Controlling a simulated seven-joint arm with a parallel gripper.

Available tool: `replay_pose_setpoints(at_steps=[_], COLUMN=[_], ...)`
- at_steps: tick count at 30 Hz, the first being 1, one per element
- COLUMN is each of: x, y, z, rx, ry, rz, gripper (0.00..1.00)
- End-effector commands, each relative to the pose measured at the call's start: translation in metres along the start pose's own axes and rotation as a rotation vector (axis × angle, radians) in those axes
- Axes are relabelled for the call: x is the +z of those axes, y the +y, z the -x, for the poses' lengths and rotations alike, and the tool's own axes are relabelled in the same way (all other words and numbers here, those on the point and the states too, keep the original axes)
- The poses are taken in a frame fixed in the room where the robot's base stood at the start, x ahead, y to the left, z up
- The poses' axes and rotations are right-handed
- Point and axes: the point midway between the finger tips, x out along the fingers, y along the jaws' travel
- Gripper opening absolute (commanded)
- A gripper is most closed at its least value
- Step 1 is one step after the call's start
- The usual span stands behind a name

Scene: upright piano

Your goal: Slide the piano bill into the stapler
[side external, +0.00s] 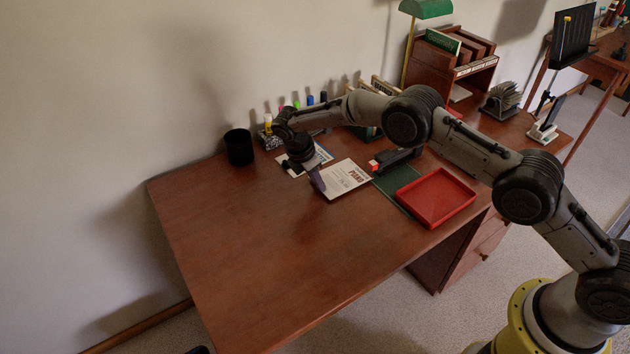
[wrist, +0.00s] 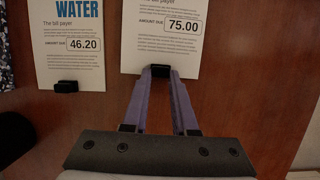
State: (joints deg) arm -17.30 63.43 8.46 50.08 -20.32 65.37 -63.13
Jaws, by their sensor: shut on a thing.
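My gripper (wrist: 160,74) is shut on a small black tab at the near edge of a white bill (wrist: 165,35) that shows 75.00. The bill lies flat on or just above the desk; I cannot tell which. The black stapler (side external: 397,157), with a red end, is just beyond the bill's right edge, apart from it. The stapler is not in the wrist view.
A water bill (wrist: 66,45) with a black tab lies left of the held bill. A green mat (side external: 385,186) and red tray (side external: 436,198) are to the right. A black cup (side external: 239,147) stands at the back left. The desk's front left (side external: 250,240) is clear.

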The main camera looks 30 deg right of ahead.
Motion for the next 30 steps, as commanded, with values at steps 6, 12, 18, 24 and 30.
replay_pose_setpoints(at_steps=[6,12,18,24,30], x=[0.006,0.011,0.013,0.013,0.013], y=[0.000,0.001,0.000,0.000,0.000], z=[-0.002,-0.004,-0.004,-0.004,-0.005], rx=[0.001,0.001,0.001,0.001,0.001], ry=[0.000,0.000,0.000,0.000,0.000], rz=[0.000,-0.001,-0.001,-0.001,-0.001], gripper=[0.00,0.00,0.00,0.00,0.00])
